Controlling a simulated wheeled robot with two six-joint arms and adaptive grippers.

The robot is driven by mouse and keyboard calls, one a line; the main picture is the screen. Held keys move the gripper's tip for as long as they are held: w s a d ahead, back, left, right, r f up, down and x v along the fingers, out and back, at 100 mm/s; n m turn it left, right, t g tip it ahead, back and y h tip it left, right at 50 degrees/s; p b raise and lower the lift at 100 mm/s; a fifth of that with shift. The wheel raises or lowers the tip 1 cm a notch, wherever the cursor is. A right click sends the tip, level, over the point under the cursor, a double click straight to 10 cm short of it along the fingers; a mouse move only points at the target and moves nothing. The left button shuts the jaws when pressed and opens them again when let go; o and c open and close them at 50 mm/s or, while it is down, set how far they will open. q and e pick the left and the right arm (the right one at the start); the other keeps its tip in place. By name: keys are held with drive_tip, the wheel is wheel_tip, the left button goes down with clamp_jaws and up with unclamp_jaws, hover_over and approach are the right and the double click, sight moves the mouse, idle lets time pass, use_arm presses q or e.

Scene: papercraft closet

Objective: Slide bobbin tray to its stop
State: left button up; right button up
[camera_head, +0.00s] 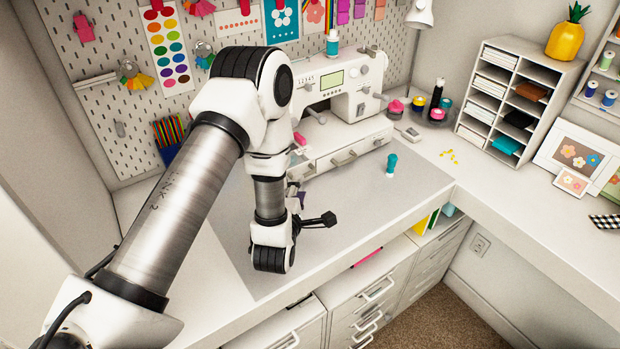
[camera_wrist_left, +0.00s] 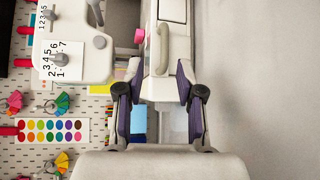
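The white sewing machine (camera_head: 355,88) stands at the back of the table, and part of it shows in the left wrist view (camera_wrist_left: 80,55). What looks like the bobbin tray (camera_head: 323,166) is the low white box with a grey handle at the front left of its base; it also shows in the left wrist view (camera_wrist_left: 151,62). My left gripper (camera_head: 297,193) is at the tray's left end. In the left wrist view its purple-padded fingers (camera_wrist_left: 160,97) are spread, one on each side of the tray's end. I cannot tell whether they touch it. My right gripper is not in view.
A grey mat (camera_head: 350,205) covers the table in front of the machine, mostly clear. A teal spool (camera_head: 391,165) stands on it to the right. A small pink object (camera_head: 299,138) is by the machine's left end. Pincushions and thread (camera_head: 437,113) stand further right.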

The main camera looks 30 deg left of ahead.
sight(305, 176)
use_arm(q)
drive_tip(key=shift+s+d+f+b, duration=0.1)
drive_tip(key=shift+d+f+b, duration=0.05)
drive_tip(key=shift+f+b, duration=0.3)
drive_tip(key=shift+s+d+r, duration=0.15)
drive_tip(key=shift+s+d, duration=0.05)
drive_tip(key=p+x, duration=0.3)
drive_tip(key=x, duration=0.4)
drive_tip(key=shift+w+a+r, duration=0.1)
drive_tip(key=shift+a, duration=0.1)
drive_tip(key=shift+w, duration=0.25)
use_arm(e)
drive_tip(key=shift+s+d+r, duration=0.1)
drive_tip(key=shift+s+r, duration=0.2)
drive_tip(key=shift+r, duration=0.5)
